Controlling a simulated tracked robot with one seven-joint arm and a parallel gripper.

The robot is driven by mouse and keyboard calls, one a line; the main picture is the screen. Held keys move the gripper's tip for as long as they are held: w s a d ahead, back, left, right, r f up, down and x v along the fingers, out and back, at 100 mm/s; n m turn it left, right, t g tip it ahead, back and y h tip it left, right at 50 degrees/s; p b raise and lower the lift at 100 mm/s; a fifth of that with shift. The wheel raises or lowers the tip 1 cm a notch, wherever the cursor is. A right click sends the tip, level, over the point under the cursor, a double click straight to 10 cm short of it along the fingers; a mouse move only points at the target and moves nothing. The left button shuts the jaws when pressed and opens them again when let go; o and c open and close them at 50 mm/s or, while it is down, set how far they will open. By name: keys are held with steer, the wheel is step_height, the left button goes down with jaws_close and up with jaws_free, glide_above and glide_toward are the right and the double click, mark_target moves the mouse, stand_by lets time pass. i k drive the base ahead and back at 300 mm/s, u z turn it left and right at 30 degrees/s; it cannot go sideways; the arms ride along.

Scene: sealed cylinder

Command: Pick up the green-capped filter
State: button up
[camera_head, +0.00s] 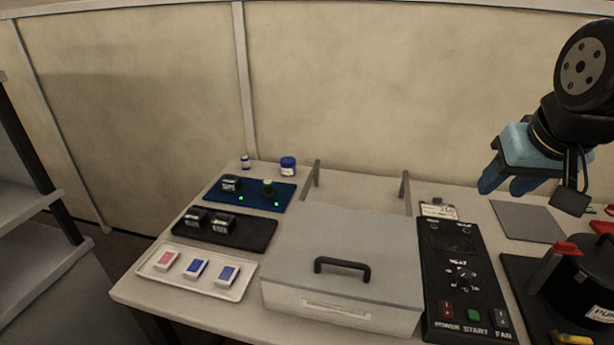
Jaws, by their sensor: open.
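A small dark item with a green top (268,187), which looks like the green-capped filter, stands on the right part of the blue mat (222,197) at the back left of the table. A small black item with a pale label (231,184) sits to its left on the same mat. My gripper (507,185) hangs at the upper right, with blue fingers pointing down. It is open and empty, well to the right of the filter and above the table.
A grey lidded box (342,225) with a black handle stands mid-table, and a black control panel (463,275) beside it. A black tray (224,240) and a pale tray (200,284) lie in front of the mat. Two blue-lidded jars (288,167) stand behind it. A black pot (585,277) is at right.

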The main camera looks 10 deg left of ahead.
mark_target(267, 183)
steer(key=u, duration=0.05)
steer(key=i, duration=0.15)
steer(key=z, duration=2.05)
steer(key=k, duration=2.65)
steer(key=u, duration=1.2)
steer(key=i, duration=0.75)
steer(key=u, duration=0.15)
